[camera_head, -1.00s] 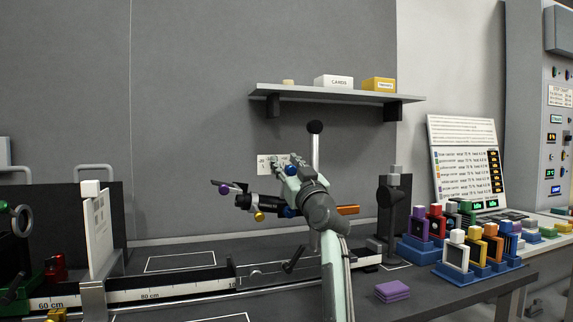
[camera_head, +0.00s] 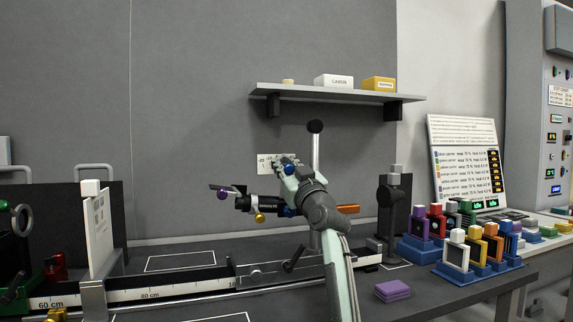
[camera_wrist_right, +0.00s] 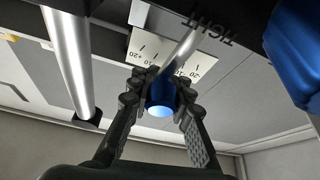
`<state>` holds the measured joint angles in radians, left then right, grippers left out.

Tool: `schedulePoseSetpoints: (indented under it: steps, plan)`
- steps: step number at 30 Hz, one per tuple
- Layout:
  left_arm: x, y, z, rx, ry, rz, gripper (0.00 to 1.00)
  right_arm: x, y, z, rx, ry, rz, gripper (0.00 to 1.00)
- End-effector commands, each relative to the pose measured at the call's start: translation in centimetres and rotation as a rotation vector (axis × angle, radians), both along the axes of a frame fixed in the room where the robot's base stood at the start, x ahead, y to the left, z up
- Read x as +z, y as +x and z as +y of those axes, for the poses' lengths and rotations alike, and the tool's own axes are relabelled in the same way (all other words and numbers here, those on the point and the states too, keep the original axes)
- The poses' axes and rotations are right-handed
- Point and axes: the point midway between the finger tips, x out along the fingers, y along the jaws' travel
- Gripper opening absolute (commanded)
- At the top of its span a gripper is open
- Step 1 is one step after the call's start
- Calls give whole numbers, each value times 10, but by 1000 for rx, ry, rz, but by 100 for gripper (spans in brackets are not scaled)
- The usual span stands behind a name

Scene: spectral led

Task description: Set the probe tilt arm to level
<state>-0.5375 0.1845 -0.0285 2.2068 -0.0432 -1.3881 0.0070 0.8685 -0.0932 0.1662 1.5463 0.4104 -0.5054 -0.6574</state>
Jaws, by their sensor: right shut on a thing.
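The probe (camera_head: 272,205) is a dark barrel mounted across a silver post (camera_head: 315,155), with a purple knob (camera_head: 222,195) at its left end and an orange tip (camera_head: 348,209) at its right. Its barrel looks nearly level in the head view. My right gripper (camera_head: 283,165) is by the scale card (camera_head: 265,164) behind the probe. In the right wrist view my right gripper (camera_wrist_right: 160,92) is shut on the blue end (camera_wrist_right: 161,100) of a silver lever (camera_wrist_right: 181,47). The lever slants across the scale card (camera_wrist_right: 168,52), marked 20 at both sides. My left gripper is out of view.
Below is the bench rail (camera_head: 150,294). Several coloured carriers (camera_head: 457,250) stand at right; a shelf (camera_head: 335,92) hangs above.

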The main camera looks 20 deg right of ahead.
Motion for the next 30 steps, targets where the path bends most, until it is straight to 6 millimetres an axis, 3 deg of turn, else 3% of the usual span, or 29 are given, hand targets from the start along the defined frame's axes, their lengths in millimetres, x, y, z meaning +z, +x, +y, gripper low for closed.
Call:
schedulePoseSetpoints:
  steps: [6, 14, 15, 21, 30]
  plan:
    - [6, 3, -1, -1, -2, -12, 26, -1, 0, 11, 0, -103, -2, 0]
    - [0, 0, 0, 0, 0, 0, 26, -1, 0, 12, 1, -106, -2, 0]
    - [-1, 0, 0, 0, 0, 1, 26, -1, 0, 12, 1, -106, -2, 17]
    - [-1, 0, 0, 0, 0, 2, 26, -1, 0, 12, 2, -105, -2, 41]
    - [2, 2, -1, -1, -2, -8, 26, -1, -1, 11, 1, -105, -3, 42]
